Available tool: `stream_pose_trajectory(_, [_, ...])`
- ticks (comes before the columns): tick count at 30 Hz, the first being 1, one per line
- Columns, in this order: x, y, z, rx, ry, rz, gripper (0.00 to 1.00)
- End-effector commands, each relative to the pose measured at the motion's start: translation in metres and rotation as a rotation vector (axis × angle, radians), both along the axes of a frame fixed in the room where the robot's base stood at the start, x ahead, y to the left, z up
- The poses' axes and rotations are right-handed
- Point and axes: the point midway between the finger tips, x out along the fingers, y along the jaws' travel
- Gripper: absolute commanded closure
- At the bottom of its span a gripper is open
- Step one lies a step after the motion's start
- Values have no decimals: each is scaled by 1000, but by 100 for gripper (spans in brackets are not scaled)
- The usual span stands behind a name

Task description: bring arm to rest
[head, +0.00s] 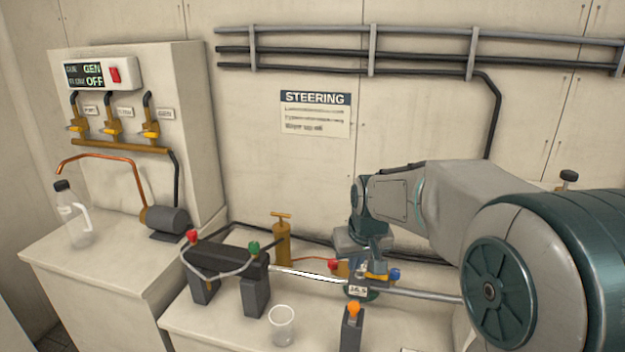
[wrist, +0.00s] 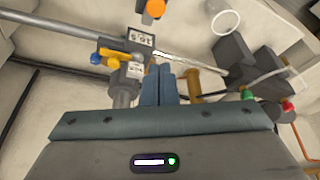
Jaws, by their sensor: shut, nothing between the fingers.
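My arm reaches in from the right of the head view, bent over the bench. My gripper (head: 377,262) points down just above the valve block (head: 357,282) on the steel rod. In the wrist view my gripper (wrist: 158,72) shows its two blue-grey fingers pressed together with nothing between them. The valve block (wrist: 126,62), with its yellow lever and blue knob, lies just left of the fingers in that view. I cannot tell how small the gap between fingers and block is. In the head view the arm's wrist partly hides the area behind the block.
A dark cylinder bracket (head: 229,256) with red and green caps stands left of the block. A brass pump (head: 282,243) is behind it. A clear cup (head: 282,325) and an orange-knobbed post (head: 352,328) stand in front. A bottle (head: 73,218) is on the left counter.

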Motion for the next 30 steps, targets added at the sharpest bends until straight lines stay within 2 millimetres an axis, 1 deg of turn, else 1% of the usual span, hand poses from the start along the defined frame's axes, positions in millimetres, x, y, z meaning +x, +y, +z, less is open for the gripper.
stream_pose_trajectory(1, [-15,-1,5,-10,2,-7,100])
stream_pose_trajectory(2, [-25,-1,6,-15,5,-11,100])
stream_pose_trajectory(3, [-39,-3,8,-21,9,-20,100])
stream_pose_trajectory(5, [-64,-5,10,-29,18,-36,100])
stream_pose_trajectory(6, [-80,-7,11,-33,23,-48,100])
stream_pose_trajectory(7, [-92,-9,11,-35,28,-55,100])
stream_pose_trajectory(12, [-158,-16,5,-32,53,-100,100])
stream_pose_trajectory(15, [-189,-19,-1,-21,64,-122,100])
stream_pose_trajectory(18, [-211,-21,-7,-12,74,-134,100])
stream_pose_trajectory(21, [-224,-22,-12,-4,82,-144,100])
stream_pose_trajectory(24, [-228,-23,-13,-1,84,-147,100])
stream_pose_trajectory(30, [-228,-23,-13,-1,84,-147,100])
